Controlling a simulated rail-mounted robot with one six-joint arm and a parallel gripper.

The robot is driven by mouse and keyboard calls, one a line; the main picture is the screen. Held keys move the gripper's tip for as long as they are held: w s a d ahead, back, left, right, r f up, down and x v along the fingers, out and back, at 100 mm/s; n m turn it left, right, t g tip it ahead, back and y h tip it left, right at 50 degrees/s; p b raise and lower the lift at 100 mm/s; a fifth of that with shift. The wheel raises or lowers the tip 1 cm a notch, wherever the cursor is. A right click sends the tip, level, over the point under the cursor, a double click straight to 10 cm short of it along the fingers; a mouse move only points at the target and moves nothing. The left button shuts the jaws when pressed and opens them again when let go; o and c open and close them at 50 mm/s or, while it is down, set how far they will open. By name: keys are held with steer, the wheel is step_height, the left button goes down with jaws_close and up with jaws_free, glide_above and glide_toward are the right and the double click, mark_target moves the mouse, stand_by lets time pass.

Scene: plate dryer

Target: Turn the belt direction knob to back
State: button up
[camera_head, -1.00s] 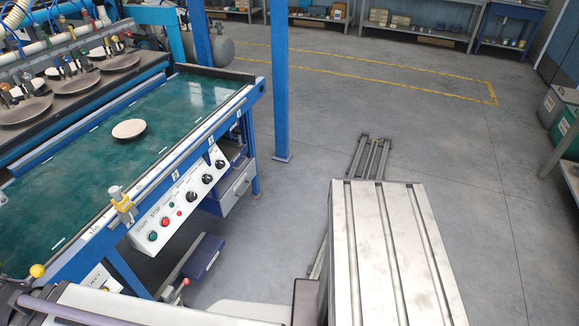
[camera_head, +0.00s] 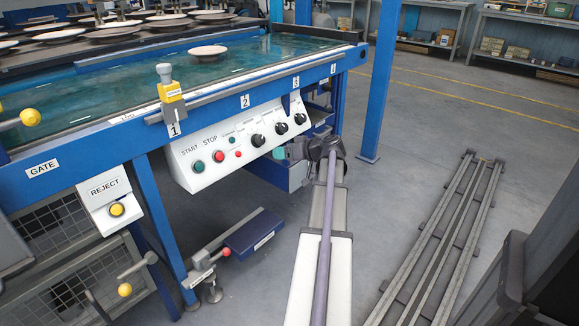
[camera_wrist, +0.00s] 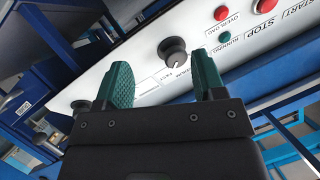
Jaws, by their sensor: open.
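The white control panel (camera_head: 225,150) hangs under the belt's front rail. Three black knobs sit on its right half: a left one (camera_head: 258,140), a middle one (camera_head: 281,128) and a right one (camera_head: 300,118). Their labels are too small in the head view to tell which is the belt direction knob. My gripper (camera_wrist: 163,65) is open and empty, with green fingers facing the panel. In the wrist view one black knob (camera_wrist: 173,48) shows beyond the gap between the fingers, apart from them. Another knob (camera_wrist: 80,105) is at lower left, partly hidden by my gripper.
The green start button (camera_head: 198,166) and red stop button (camera_head: 218,156) are left of the knobs. A yellow stop block (camera_head: 170,95) sits on the rail above. A blue post (camera_head: 380,85) stands to the right. A pedal with a red knob (camera_head: 226,252) is below.

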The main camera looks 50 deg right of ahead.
mark_target(285, 127)
steer(key=s+d+r+n+t+h, duration=0.2)
steer(key=s+d+n+t+h, duration=0.15)
steer(key=d, duration=0.75)
steer(key=shift+m+t, duration=0.45)
steer(key=w, duration=1.1)
steer(key=shift+d, duration=0.1)
steer(key=c, duration=0.9)
